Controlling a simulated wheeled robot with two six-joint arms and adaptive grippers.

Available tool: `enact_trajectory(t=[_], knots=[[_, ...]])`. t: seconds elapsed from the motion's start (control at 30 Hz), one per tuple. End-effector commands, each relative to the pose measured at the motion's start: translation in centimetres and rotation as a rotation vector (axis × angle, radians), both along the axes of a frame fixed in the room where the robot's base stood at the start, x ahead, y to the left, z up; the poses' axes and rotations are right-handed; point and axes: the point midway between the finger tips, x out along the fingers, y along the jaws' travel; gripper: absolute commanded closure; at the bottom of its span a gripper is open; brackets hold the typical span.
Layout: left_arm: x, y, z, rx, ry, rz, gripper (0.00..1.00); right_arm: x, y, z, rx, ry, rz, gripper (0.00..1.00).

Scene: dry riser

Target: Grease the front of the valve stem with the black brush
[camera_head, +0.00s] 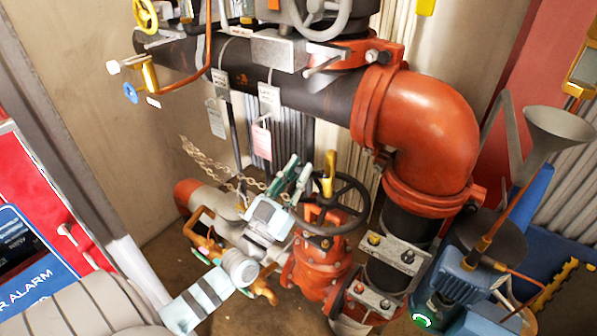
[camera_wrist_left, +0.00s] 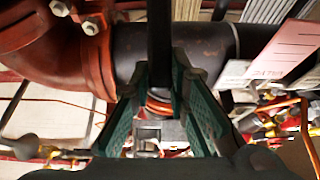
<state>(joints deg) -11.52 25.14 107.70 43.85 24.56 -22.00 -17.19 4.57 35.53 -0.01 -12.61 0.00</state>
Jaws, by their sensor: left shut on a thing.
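My left gripper (camera_head: 296,170) reaches in from the lower left with its green fingers pointing up, just left of the valve's black handwheel (camera_head: 362,205). In the left wrist view the gripper (camera_wrist_left: 163,70) is shut on a black rod, which I take to be the handle of the black brush (camera_wrist_left: 160,30). Its bristles cannot be made out. In the head view I cannot make out the brush. The yellow valve stem (camera_head: 328,174) stands up through the handwheel over the red valve (camera_head: 318,265). The fingertips are left of the stem, apparently apart from it. My right gripper is not in view.
A large dark pipe (camera_head: 325,100) with a red elbow (camera_head: 425,120) passes above. Tags (camera_head: 269,97) and a loose chain (camera_head: 205,158) hang left of the gripper. A blue pump (camera_head: 455,275) and a grey funnel (camera_head: 545,130) stand at the right.

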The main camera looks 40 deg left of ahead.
Motion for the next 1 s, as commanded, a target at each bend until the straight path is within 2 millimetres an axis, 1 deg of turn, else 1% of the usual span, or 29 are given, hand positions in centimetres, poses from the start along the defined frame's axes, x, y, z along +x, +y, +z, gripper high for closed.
enact_trajectory(t=[0.03, 0.1, 0.2, 0.27, 0.57, 0.83, 1.0], knots=[[0.0, 0.0, 0.7, 0.000, -0.001, 0.000, 1.00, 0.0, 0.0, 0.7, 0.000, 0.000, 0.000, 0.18], [0.0, 0.0, 1.5, 0.000, -0.001, 0.000, 1.00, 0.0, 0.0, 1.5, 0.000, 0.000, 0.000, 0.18], [0.1, 0.0, 2.5, -0.001, -0.001, 0.000, 1.00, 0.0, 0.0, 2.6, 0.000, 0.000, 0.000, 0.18], [0.1, 0.0, 2.8, -0.001, -0.001, 0.000, 1.00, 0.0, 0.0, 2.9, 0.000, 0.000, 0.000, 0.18], [0.1, 0.0, 2.7, 0.000, -0.001, 0.000, 1.00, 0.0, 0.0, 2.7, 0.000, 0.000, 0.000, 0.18], [0.3, 0.0, 4.9, -0.001, -0.003, 0.000, 1.00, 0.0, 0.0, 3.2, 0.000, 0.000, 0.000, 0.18], [0.3, 0.0, 5.4, 0.001, -0.002, 0.000, 1.00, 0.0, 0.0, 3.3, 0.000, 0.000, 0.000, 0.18]])
